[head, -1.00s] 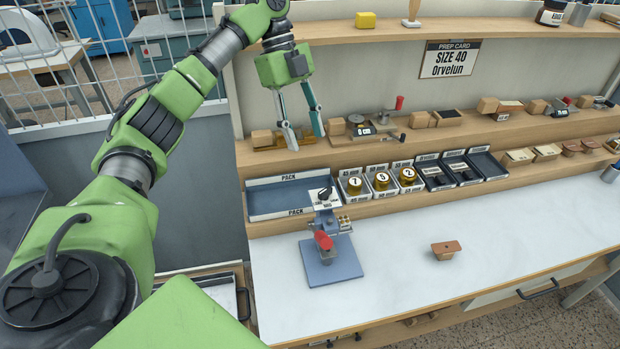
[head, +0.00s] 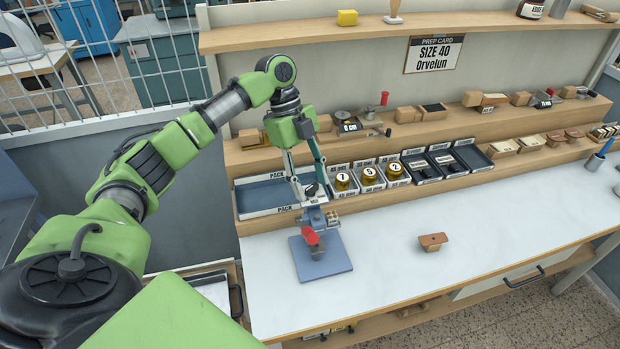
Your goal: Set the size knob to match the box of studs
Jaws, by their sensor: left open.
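The size knob (head: 311,190) is a small black knob on top of the blue-grey stamping press (head: 329,255), which has a red handle. My left gripper (head: 314,194) points down with its fingers open, one on either side of the knob. The fingers partly hide the dial, and I cannot tell whether they touch the knob or read its setting. Small trays on the shelf hold round gold pieces (head: 342,182) marked 7, 5 and 2; their size labels are too small to read surely. I cannot tell which is the box of studs. My right gripper is not in view.
A prep card (head: 434,54) on the back panel reads SIZE 40 Orvelun. An empty PACK tray (head: 262,195) lies left of the knob.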

